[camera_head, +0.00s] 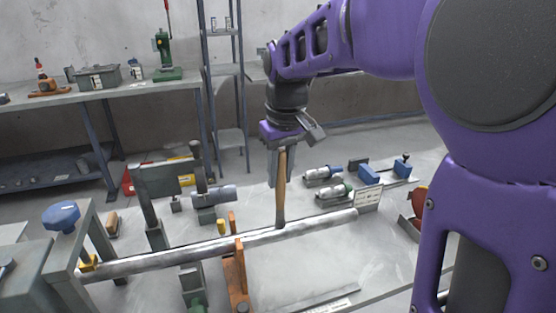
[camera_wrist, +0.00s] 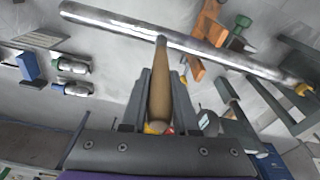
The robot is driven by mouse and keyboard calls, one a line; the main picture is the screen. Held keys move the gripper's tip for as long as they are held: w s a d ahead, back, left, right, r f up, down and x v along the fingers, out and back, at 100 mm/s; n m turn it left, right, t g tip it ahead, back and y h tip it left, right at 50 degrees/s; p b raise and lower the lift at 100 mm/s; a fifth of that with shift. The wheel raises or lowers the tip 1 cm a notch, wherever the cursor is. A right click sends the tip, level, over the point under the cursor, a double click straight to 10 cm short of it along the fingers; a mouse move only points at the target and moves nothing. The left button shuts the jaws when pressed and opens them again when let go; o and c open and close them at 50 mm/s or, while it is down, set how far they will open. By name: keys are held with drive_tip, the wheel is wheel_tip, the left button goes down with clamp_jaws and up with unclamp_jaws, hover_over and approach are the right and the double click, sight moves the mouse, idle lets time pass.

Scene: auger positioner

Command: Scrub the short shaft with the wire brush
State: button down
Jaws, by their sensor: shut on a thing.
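My gripper (camera_head: 281,180) points down over the bench and is shut on a wooden-handled tool (camera_head: 281,195). In the wrist view the tan handle (camera_wrist: 160,95) stands between the jaws (camera_wrist: 158,100) and narrows to a small dark end. That end meets or overlaps the metal shaft; contact is unclear and no bristles can be made out. The bright metal shaft (camera_head: 310,224) lies across the bench, and crosses the top of the wrist view (camera_wrist: 110,22). An orange bracket (camera_head: 237,275) stands at its middle. A brown brush-like block (camera_head: 112,223) lies at the left.
Silver cylindrical tools (camera_head: 325,175) and blue blocks (camera_head: 369,174) sit at the bench's back right. A grey upright bracket (camera_head: 150,205) stands behind the shaft at left. A small sign (camera_head: 368,197) stands near the shaft's right end. The bench front right is mostly clear.

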drive_tip(key=r+p, duration=0.4)
drive_tip(key=r, duration=0.1)
drive_tip(key=r+p, duration=0.3)
drive_tip(key=shift+s+a, duration=0.1)
drive_tip(key=shift+a, duration=0.15)
idle(0.4)
